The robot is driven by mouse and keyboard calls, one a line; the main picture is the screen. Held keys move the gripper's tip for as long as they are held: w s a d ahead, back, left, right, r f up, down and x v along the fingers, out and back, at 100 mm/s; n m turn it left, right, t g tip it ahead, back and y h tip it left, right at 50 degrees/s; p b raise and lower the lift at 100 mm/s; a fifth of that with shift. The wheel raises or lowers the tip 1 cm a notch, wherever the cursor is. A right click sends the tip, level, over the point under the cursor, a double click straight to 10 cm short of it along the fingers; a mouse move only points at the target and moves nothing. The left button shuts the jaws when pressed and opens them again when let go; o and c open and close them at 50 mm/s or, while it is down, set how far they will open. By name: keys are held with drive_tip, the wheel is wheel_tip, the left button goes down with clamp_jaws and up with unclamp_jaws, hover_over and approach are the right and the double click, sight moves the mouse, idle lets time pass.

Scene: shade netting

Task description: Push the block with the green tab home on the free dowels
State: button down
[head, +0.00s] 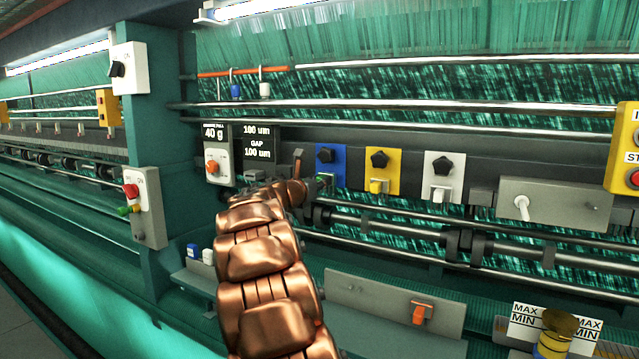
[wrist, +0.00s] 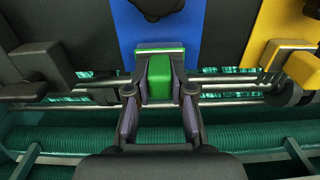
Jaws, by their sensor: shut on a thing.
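In the wrist view a green piece (wrist: 159,68), the green tab, lies between the two fingers of my gripper (wrist: 160,98), at the lower edge of a blue plate (wrist: 185,38). My gripper is shut on it from both sides. In the head view the green tab (head: 321,178) is a small patch below the blue plate (head: 338,158), largely hidden by my gripper (head: 312,187). The blue plate carries a dark knob (head: 325,155). I cannot make out free dowels in either view, nor whether the block is fully seated.
A yellow plate (head: 390,160) and a white plate (head: 452,166), each with a dark knob, stand to the right. Horizontal metal rails (head: 400,228) run below. A grey panel with an orange switch (head: 418,313) and a yellow spool (head: 553,343) are lower right.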

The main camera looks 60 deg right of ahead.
drive_tip(key=shift+d, duration=0.3)
drive_tip(key=c, duration=0.9)
unclamp_jaws()
drive_tip(key=shift+c, duration=0.2)
drive_tip(key=a, duration=1.2)
drive_tip(key=shift+s, duration=0.2)
